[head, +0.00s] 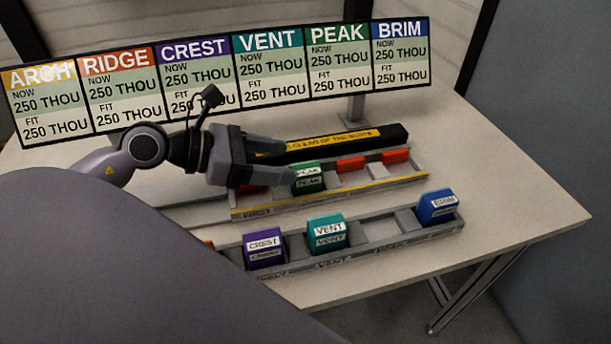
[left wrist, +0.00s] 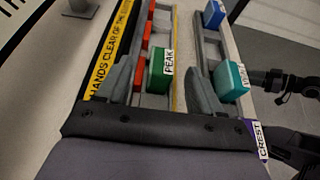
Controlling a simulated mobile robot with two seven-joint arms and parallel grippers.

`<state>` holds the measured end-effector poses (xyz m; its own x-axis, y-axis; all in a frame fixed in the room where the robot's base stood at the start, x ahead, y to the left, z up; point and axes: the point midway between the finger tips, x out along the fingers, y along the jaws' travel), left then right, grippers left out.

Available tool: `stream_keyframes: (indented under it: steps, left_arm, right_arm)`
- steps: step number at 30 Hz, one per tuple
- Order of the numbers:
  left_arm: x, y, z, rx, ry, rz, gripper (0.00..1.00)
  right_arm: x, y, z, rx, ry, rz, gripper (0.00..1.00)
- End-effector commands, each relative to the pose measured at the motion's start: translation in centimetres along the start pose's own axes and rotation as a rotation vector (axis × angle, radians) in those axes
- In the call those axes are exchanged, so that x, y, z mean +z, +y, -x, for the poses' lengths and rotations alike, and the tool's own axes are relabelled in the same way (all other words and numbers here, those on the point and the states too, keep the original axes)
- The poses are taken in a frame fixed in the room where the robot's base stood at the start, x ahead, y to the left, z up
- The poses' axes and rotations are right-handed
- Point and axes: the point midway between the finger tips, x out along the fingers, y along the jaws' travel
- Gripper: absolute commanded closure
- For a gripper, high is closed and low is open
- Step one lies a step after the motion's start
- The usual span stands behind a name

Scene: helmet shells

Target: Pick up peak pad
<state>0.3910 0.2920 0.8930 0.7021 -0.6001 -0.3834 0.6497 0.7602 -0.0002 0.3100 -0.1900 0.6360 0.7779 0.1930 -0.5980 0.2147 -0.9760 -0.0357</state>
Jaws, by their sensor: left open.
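The green peak pad (head: 308,180) sits upright in a slot of the rear rack. In the left wrist view the fingers of the left gripper (left wrist: 160,64) are spread wide; I cannot tell whether either touches the pad. My right gripper does not show in the head view.
The front rack (head: 375,232) holds a purple crest pad (head: 264,248), a teal vent pad (head: 327,234) and a blue brim pad (head: 437,207). A sign board (head: 240,80) stands behind. The table's right side (head: 520,190) is clear.

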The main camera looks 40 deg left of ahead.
Motion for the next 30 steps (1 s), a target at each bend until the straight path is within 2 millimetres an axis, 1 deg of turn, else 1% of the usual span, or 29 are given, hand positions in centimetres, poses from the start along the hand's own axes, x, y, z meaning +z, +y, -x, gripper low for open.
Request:
stream_keyframes:
  steps: [9,16,24,30]
  left_arm:
    - [0.0,0.0,-1.7,0.000,-0.002,0.001,0.34]
    - [0.0,-0.1,-2.6,0.000,-0.002,0.001,0.34]
    - [-0.1,-0.3,-5.5,0.001,-0.005,0.003,0.34]
    - [-0.2,-0.3,-7.0,0.001,-0.003,0.001,0.34]
  right_arm:
    - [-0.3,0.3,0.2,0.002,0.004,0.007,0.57]
    - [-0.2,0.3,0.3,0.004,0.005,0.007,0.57]
    - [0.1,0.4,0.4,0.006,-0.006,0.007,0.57]
    - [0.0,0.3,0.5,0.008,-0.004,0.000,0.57]
